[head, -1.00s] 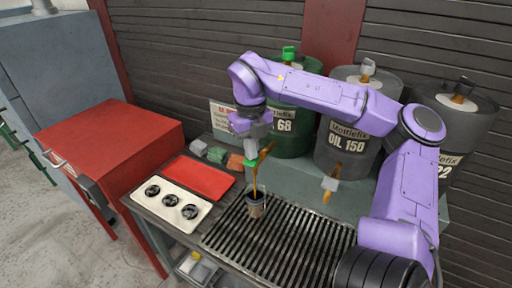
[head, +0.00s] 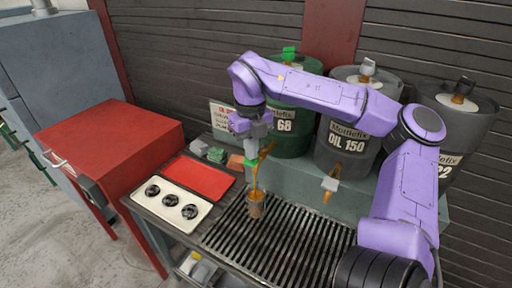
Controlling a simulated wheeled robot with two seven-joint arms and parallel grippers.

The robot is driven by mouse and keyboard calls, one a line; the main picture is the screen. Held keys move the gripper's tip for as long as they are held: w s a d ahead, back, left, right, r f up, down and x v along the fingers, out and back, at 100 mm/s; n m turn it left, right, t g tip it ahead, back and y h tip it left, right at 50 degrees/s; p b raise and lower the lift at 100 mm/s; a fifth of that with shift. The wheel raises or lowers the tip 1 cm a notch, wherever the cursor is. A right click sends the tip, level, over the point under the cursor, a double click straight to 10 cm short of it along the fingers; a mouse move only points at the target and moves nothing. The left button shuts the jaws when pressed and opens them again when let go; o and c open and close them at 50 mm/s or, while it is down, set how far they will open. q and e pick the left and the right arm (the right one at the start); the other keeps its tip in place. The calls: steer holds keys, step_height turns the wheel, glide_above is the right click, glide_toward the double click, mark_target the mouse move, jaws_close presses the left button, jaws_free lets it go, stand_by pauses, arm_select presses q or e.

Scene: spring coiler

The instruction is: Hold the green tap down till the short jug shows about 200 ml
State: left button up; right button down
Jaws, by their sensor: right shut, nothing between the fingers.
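The green tap (head: 250,162) is on the green drum (head: 290,135), and a brown oil stream (head: 256,180) runs from it into the short jug (head: 256,205). The jug stands upright on the slatted grate below the tap. Its front looks brown; any scale on it is too small to read. My right gripper (head: 249,150) is shut and empty, pointing down at the green tap, and seems to touch it from above. My left gripper is out of view.
Grey drums (head: 345,135) with another tap (head: 331,182) stand to the right. The slatted grate (head: 290,245) is clear right of the jug. A red tray (head: 198,177) and a white tray with black round pieces (head: 170,205) lie to the left, beside a red cabinet (head: 110,140).

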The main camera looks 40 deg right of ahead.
step_height(320, 180, up, 7)
steer(key=p, duration=0.6)
steer(key=shift+w+d, duration=0.1)
